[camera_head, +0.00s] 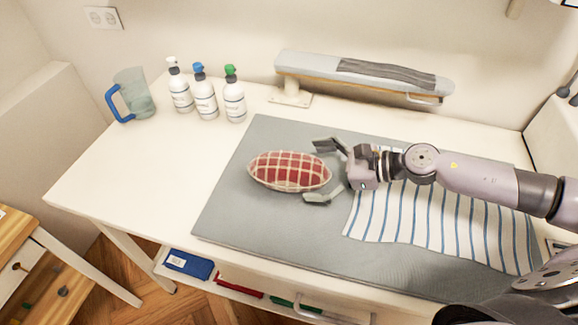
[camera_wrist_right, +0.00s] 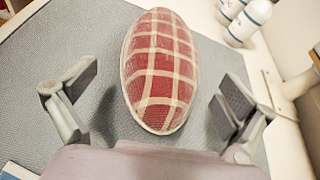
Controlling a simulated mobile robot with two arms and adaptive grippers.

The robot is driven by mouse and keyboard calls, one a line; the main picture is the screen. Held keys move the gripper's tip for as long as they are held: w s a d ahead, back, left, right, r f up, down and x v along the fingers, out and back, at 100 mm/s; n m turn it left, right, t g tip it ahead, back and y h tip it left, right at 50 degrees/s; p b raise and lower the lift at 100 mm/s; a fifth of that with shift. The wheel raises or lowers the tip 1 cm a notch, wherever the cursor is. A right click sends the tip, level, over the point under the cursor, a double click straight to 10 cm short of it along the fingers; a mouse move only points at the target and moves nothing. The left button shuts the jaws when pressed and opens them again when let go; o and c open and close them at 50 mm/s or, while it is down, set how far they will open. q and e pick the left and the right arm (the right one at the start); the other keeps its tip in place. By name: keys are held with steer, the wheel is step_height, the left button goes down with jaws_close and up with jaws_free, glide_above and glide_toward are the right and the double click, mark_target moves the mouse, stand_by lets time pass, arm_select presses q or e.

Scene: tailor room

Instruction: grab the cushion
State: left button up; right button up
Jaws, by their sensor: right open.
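The cushion (camera_head: 288,171) is an oval, red and cream checked pad lying on the grey mat (camera_head: 240,215) in the head view. My right gripper (camera_head: 325,172) is open at the cushion's right end, one finger towards the back and one towards the front. In the right wrist view the cushion (camera_wrist_right: 160,70) stands between and ahead of the two spread fingers of the gripper (camera_wrist_right: 150,105), with a gap on each side. Neither finger appears to touch it. My left gripper is in neither view.
A striped cloth (camera_head: 440,222) lies under my right arm. The white table is clear to the left of the mat.

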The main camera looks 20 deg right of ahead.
mark_target(296, 171)
steer(key=p+x, duration=0.2)
steer(key=x, duration=0.2)
steer(key=shift+w+f, duration=0.2)
steer(key=shift+f, duration=0.1)
steer(key=shift+a+f, duration=0.15)
steer(key=shift+f, duration=0.05)
steer(key=shift+c, duration=0.4)
steer(key=shift+r, duration=0.1)
steer(key=c, duration=1.6)
